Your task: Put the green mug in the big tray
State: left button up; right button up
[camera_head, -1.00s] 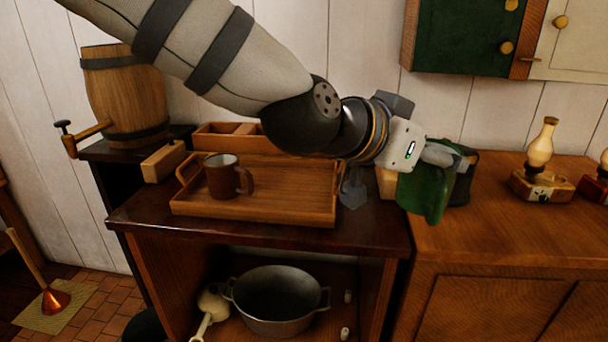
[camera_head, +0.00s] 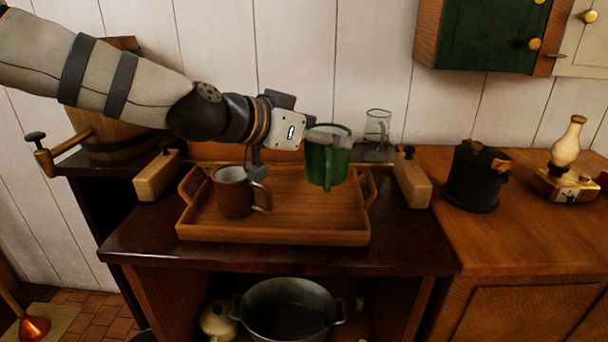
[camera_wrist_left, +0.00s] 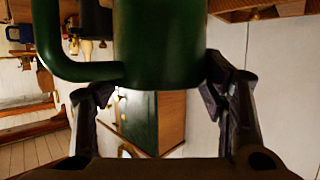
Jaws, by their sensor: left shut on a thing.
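The green mug (camera_head: 326,160) is held in the air by my left gripper (camera_head: 312,138), over the right part of the big wooden tray (camera_head: 290,236). The mug looks roughly upright in the head view. In the left wrist view, the green mug (camera_wrist_left: 160,45) sits between the two fingers of my left gripper (camera_wrist_left: 158,92), with its handle to the left. A brown mug (camera_head: 234,194) stands in the tray's left part. My right gripper is not in view.
A glass jar (camera_head: 377,128) stands behind the tray. Wooden blocks stand at left (camera_head: 157,176) and right (camera_head: 413,182). A black canister (camera_head: 476,176) and an oil lamp (camera_head: 567,160) are on the right counter. A pot (camera_head: 288,310) is on the shelf below. The tray's middle is clear.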

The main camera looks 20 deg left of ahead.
pick_arm(q)
jog(key=w+a+f+b, duration=0.1)
jog(key=f, duration=0.2)
jog(key=w+f, duration=0.2)
jog(key=f, duration=0.1)
jog(key=w+a+f+b, duration=0.1)
jog(key=w+f, duration=0.1)
jog(key=f, duration=0.2)
jog(key=shift+a+f+b, duration=0.1)
jog(key=shift+a+b, duration=0.2)
jog(key=shift+r, duration=0.25)
jog(key=shift+c, duration=0.6)
jog(key=shift+f, duration=0.2)
jog(key=o, duration=1.4)
jog(key=shift+o, duration=0.2)
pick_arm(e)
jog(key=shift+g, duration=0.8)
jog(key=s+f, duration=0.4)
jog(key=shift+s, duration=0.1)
